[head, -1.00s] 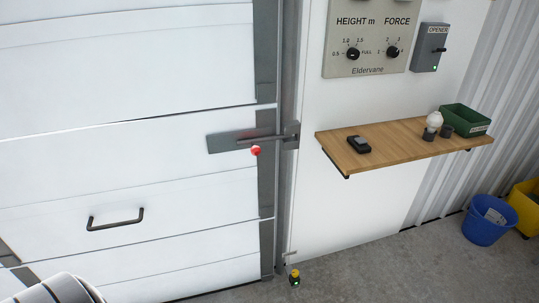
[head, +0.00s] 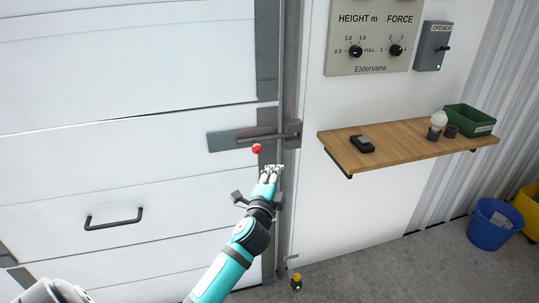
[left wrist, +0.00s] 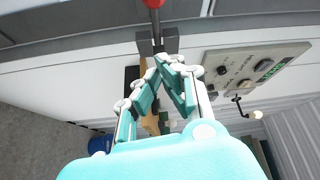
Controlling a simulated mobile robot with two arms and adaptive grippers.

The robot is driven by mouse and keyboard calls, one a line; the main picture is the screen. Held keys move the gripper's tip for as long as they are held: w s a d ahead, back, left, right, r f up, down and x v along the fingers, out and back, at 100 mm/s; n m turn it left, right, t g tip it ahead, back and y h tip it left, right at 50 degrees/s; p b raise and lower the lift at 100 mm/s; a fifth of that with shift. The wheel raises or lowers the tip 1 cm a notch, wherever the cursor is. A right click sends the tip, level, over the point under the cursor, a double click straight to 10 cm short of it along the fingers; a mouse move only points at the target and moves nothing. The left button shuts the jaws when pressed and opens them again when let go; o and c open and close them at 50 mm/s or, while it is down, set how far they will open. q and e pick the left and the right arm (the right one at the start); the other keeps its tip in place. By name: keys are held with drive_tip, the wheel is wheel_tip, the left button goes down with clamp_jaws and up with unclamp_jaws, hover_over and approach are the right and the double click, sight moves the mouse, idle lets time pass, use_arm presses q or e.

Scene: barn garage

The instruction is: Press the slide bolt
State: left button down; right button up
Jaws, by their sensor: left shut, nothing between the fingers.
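The slide bolt (head: 228,142) is a grey plate with a rod on the white door, with a red knob (head: 257,149) hanging below the rod. The rod reaches to the keeper (head: 293,132) on the frame at right. My left gripper (head: 272,168) is shut and empty, with its fingertips below and slightly right of the red knob, apart from it in the picture. In the left wrist view the red knob (left wrist: 154,3) is at the top edge, beyond the closed fingertips (left wrist: 165,62). My right gripper is not in view.
A wooden shelf (head: 400,150) at right holds a dark device (head: 361,144), a bulb (head: 438,119) and a green bin (head: 470,119). A control panel (head: 372,35) hangs above. A door handle (head: 114,219) is at lower left. A blue bucket (head: 491,225) stands on the floor.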

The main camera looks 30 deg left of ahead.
use_arm(q)
drive_tip(key=shift+r, duration=0.4)
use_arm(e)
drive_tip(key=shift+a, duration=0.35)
use_arm(q)
drive_tip(key=shift+w+a, duration=0.1)
drive_tip(key=f+x, duration=0.1)
drive_tip(key=x, duration=0.9)
drive_tip(key=s+a+p, duration=0.1)
drive_tip(key=s+a, duration=0.1)
drive_tip(key=a, duration=0.1)
drive_tip(key=shift+s+r+p, duration=0.1)
drive_tip(key=shift+s+p, duration=0.2)
drive_tip(key=shift+s, duration=0.05)
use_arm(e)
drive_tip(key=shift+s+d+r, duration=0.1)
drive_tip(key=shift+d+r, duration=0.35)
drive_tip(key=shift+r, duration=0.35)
